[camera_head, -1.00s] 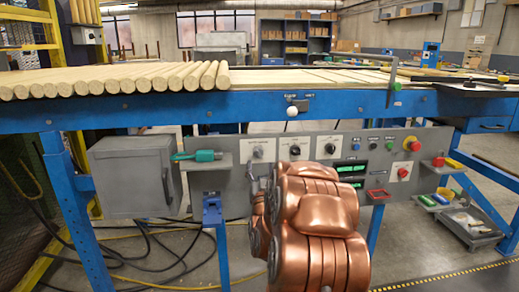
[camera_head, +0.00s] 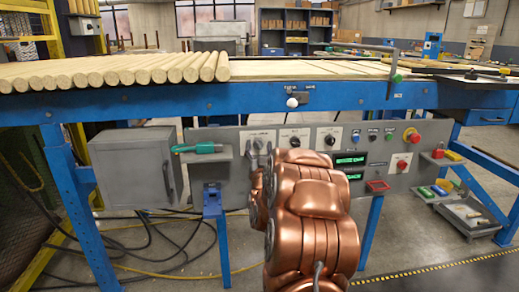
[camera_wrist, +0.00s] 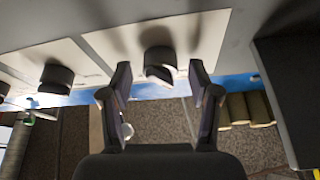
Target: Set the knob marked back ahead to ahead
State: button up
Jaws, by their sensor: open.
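The grey control panel (camera_head: 225,140) carries a row of dark knobs on white plates. The leftmost plate (camera_head: 258,134) is partly hidden behind my gripper (camera_head: 256,156). In the wrist view, a dark round knob (camera_wrist: 158,62) on a white plate stands between the two fingertips of my gripper (camera_wrist: 160,78). The fingers are open, one on each side, with gaps to the knob. The lettering is too small or out of view, so I cannot read which knob is marked back ahead or where it points.
A shelf with a green-handled tool (camera_head: 198,148) juts out left of the knobs. A second knob (camera_head: 294,142) and a third knob (camera_head: 329,140) are to the right. A red emergency button (camera_head: 412,138) is further right. A grey box (camera_head: 135,168) hangs at left.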

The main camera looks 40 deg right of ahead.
jog(key=c, duration=1.1)
jog(key=shift+c, duration=0.2)
jog(key=shift+m, duration=0.5)
jog(key=m+g+h, duration=0.1)
jog(key=m+g, duration=0.1)
jog(key=m, duration=0.1)
jog(key=m+g+h+p, duration=0.1)
jog(key=m, duration=0.3)
jog(key=shift+w+a+m+g+p, duration=0.1)
jog(key=shift+m+g+p, duration=0.2)
jog(key=shift+g, duration=0.1)
jog(key=m+g, duration=0.1)
jog(key=m, duration=0.2)
jog(key=m+g, duration=0.1)
jog(key=m, duration=0.3)
jog(key=shift+g+p, duration=0.35)
jog(key=shift+g, duration=0.05)
jog(key=o, duration=1.1)
jog(key=shift+r, duration=0.1)
jog(key=shift+o, duration=0.2)
